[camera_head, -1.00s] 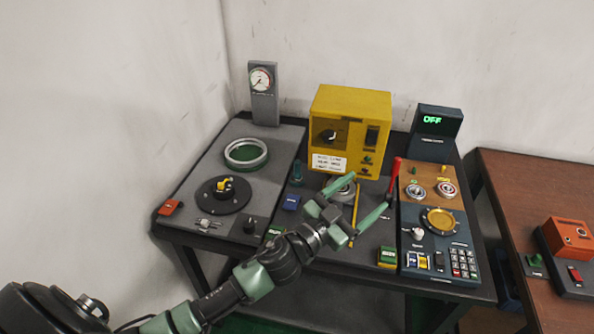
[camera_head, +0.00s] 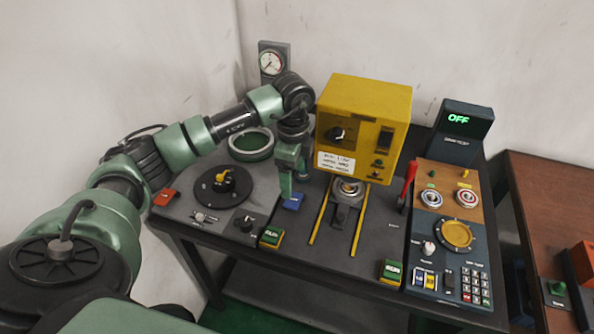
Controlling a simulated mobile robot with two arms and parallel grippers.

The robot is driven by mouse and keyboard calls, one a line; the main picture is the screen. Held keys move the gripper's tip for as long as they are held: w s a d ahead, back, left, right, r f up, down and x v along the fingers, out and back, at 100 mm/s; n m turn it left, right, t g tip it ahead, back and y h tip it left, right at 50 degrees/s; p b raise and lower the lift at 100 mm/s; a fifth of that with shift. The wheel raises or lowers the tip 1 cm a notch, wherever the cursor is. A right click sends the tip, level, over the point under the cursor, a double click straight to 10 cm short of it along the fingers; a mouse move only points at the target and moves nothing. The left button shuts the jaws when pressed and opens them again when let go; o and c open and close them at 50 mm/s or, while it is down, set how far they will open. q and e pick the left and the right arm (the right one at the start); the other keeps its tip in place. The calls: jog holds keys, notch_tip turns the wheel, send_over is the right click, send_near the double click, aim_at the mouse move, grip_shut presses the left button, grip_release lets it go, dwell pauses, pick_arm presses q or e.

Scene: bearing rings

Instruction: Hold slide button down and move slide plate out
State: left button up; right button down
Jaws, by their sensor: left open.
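My left gripper (camera_head: 295,187) points down beside the yellow machine, its fingers a little apart. One green fingertip is right at the far edge of a small blue button (camera_head: 293,203) on the dark panel; I cannot tell whether it touches or presses it. The dark slide plate (camera_head: 345,215) lies between two yellow rails (camera_head: 359,230) in front of the yellow machine (camera_head: 362,110). A round metal bearing ring (camera_head: 347,190) sits at its back end. No gripper is on the plate. My right gripper is out of view.
Green buttons (camera_head: 271,238) and (camera_head: 391,271) sit at the panel's front edge. A red lever (camera_head: 408,186) stands right of the rails. A dial gauge (camera_head: 272,61) stands behind my arm. The space in front of the plate is clear.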

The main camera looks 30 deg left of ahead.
aim_at(295, 200)
pick_arm(q)
jog(key=shift+w+f, duration=0.3)
jog(key=shift+w, duration=0.05)
notch_tip(295, 200, down, 7)
jog(key=shift+s+d+f+p, duration=0.1)
jog(key=shift+f+p, duration=0.1)
jog(key=shift+p, duration=0.6)
jog(key=c, duration=1.4)
